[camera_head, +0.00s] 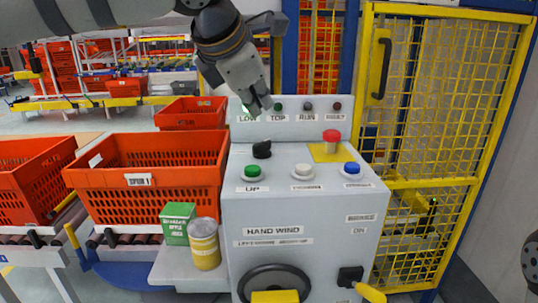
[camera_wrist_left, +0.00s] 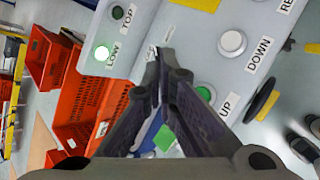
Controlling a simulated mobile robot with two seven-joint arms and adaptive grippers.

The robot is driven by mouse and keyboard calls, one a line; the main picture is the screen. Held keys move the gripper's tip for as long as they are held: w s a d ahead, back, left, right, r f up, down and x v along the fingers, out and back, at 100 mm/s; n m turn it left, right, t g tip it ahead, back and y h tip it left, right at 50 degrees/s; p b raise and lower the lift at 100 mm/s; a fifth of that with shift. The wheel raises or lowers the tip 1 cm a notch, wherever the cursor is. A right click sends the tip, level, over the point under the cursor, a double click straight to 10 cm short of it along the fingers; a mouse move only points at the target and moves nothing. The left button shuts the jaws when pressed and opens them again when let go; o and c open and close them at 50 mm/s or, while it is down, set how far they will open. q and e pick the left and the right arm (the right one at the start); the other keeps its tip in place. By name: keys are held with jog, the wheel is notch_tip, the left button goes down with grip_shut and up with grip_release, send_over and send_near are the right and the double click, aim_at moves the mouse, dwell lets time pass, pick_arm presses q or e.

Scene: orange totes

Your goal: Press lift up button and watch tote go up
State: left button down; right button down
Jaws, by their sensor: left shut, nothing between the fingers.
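The green button (camera_head: 252,171) labelled UP is at the left of the grey control console's sloped top (camera_head: 310,198). It also shows in the left wrist view (camera_wrist_left: 204,93), partly beside a finger. My left gripper (camera_head: 262,106) is shut and empty, above and behind the button near the LOW and TOP lights. Its closed fingertips show in the left wrist view (camera_wrist_left: 164,52), apart from the button. The LOW light (camera_wrist_left: 102,53) glows green; the TOP light (camera_wrist_left: 117,12) is dark. An orange tote (camera_head: 150,182) stands left of the console.
A white button (camera_head: 303,170), a blue button (camera_head: 352,168), a red mushroom button (camera_head: 331,136) and a black knob (camera_head: 262,149) share the console. A yellow can (camera_head: 204,245) and green box (camera_head: 177,223) stand at its left. A yellow mesh gate (camera_head: 455,110) is behind right.

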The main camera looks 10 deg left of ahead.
aim_at(256, 169)
pick_arm(q)
jog(key=shift+s+f, duration=0.2)
jog(key=shift+f, duration=1.1)
jog(key=shift+s+f, duration=0.25)
jog(key=shift+f, duration=1.1)
jog(key=shift+s+f, duration=0.2)
jog(key=shift+f, duration=1.1)
pick_arm(e)
jog(key=shift+s+r, duration=0.1)
jog(key=shift+s, duration=0.2)
pick_arm(q)
jog(key=shift+f, duration=0.15)
jog(key=shift+f, duration=0.3)
